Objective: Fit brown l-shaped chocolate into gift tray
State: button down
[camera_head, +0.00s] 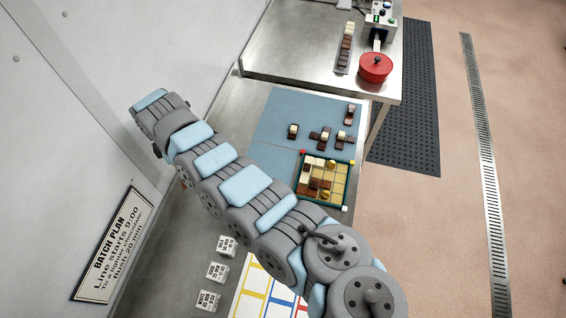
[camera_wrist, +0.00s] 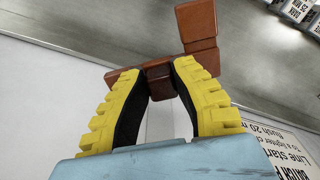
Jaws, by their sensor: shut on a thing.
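My gripper (camera_wrist: 158,92) shows in the wrist view, its yellow-backed fingers shut on the brown l-shaped chocolate (camera_wrist: 197,22). One block of the chocolate is between the fingertips, and others stick out to the left and upper right. In the head view I cannot make out the gripper or the held chocolate. The gift tray (camera_head: 349,186) lies right of my arm in the head view, a square tray with a dark teal rim. Dark brown and cream pieces lie in its left and middle part, and pale cells show at its right.
A blue mat (camera_head: 273,120) behind the tray holds several loose chocolates (camera_head: 320,138). A steel table with a red pot (camera_head: 375,68) and a chocolate strip (camera_head: 345,48) stands beyond. A wall with a sign (camera_head: 112,243) is at left. Small white cards (camera_head: 217,271) stand on the bench.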

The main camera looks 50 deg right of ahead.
jog(key=s+d+f+n+p, duration=0.2)
jog(key=s+d+f+n, duration=0.15)
jog(key=s+d, duration=0.45)
jog(key=s+d+f+n+p, duration=0.1)
jog(key=s+d+f+n, duration=0.1)
jog(key=s+d+n, duration=0.45)
jog(key=s+d+f+p, duration=0.1)
jog(key=s+d, duration=0.7)
jog(key=s, duration=0.4)
jog(key=s+d+f+p, duration=0.1)
jog(key=s+d, duration=0.7)
jog(key=s, duration=0.5)
jog(key=b, duration=1.9)
send_over(330, 175)
jog(key=shift+n, duration=0.4)
jog(key=shift+a+f, duration=0.2)
jog(key=shift+f, duration=4.45)
jog(key=shift+w+d+f, duration=0.15)
jog(key=shift+w+f, duration=0.05)
jog(key=shift+f, duration=0.2)
jog(key=shift+s+f, duration=0.1)
jog(key=shift+f, duration=1.45)
